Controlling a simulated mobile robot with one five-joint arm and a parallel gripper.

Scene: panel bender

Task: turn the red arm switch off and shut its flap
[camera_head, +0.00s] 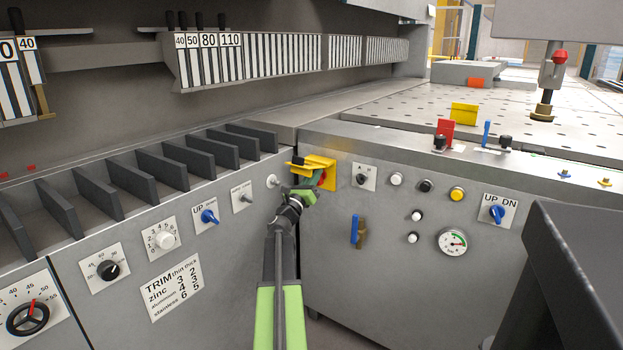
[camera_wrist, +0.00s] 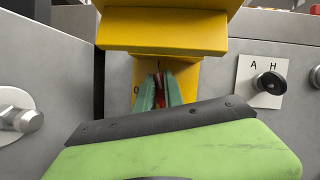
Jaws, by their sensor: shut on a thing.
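The yellow switch plate (camera_head: 325,163) is on the front panel near the inner corner of the machine. Its yellow flap (camera_wrist: 165,30) stands open, sticking out above the switch toward the wrist camera. The red arm switch (camera_wrist: 160,88) shows as a narrow strip between the two green fingertips of my gripper (camera_wrist: 160,92), which is shut on it. The strip looks about upright, under an "I" mark; an "O" mark is to its left. Most of the switch is hidden by the fingers. In the head view my gripper (camera_head: 318,183) reaches the plate from below.
An A/H selector knob (camera_wrist: 269,82) is close to the right of the plate. A bolt-like metal knob (camera_wrist: 22,118) is to the left, on the angled panel. A blue-handled valve (camera_head: 355,230) and a gauge (camera_head: 452,241) sit lower right.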

